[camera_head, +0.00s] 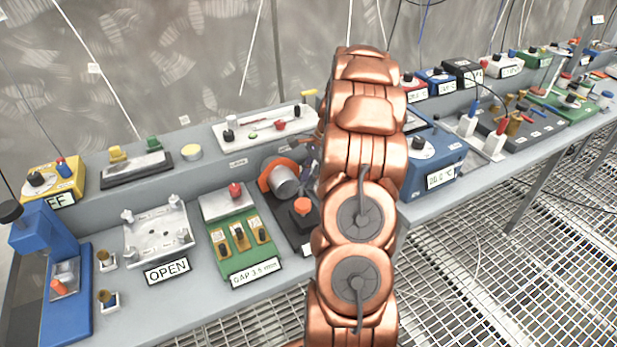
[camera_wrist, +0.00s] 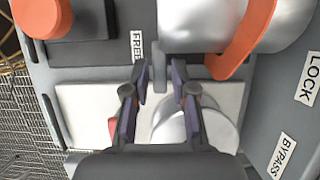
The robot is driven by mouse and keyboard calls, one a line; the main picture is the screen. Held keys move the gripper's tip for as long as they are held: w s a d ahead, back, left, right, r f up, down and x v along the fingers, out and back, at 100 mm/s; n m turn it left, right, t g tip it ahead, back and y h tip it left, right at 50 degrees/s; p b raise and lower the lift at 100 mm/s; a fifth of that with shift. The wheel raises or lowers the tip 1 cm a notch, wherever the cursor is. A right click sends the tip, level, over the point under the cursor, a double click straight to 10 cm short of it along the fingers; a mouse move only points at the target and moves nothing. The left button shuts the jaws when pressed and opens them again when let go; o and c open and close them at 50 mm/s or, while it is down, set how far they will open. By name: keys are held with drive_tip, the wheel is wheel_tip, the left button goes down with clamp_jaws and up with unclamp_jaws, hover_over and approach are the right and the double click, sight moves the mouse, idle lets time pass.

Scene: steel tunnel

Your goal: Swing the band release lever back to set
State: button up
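In the wrist view my gripper (camera_wrist: 161,78) has its two dark, purple-padded fingers apart. A narrow grey upright bar (camera_wrist: 160,92), perhaps the band release lever, shows between them with a thin gap on each side; contact is not clear. A label FREE (camera_wrist: 137,48) is just left of the fingertips. An orange curved band (camera_wrist: 243,38) lies against a silver cylinder (camera_wrist: 198,22) above right. In the head view the orange band (camera_head: 268,176) and silver cylinder (camera_head: 286,182) sit left of my copper arm, which hides most of my gripper.
An orange knob (camera_wrist: 42,16) stands at upper left in the wrist view. Labels LOCK (camera_wrist: 308,78) and BYPASS (camera_wrist: 283,157) are at right. In the head view a green gap block (camera_head: 240,243) and a blue box (camera_head: 436,158) flank my arm on the crowded bench.

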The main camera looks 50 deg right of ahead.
drive_tip(key=shift+o, duration=1)
drive_tip(key=shift+r, duration=0.1)
drive_tip(key=v, duration=1.1)
drive_tip(key=shift+d+r, duration=0.25)
drive_tip(key=shift+r, duration=0.1)
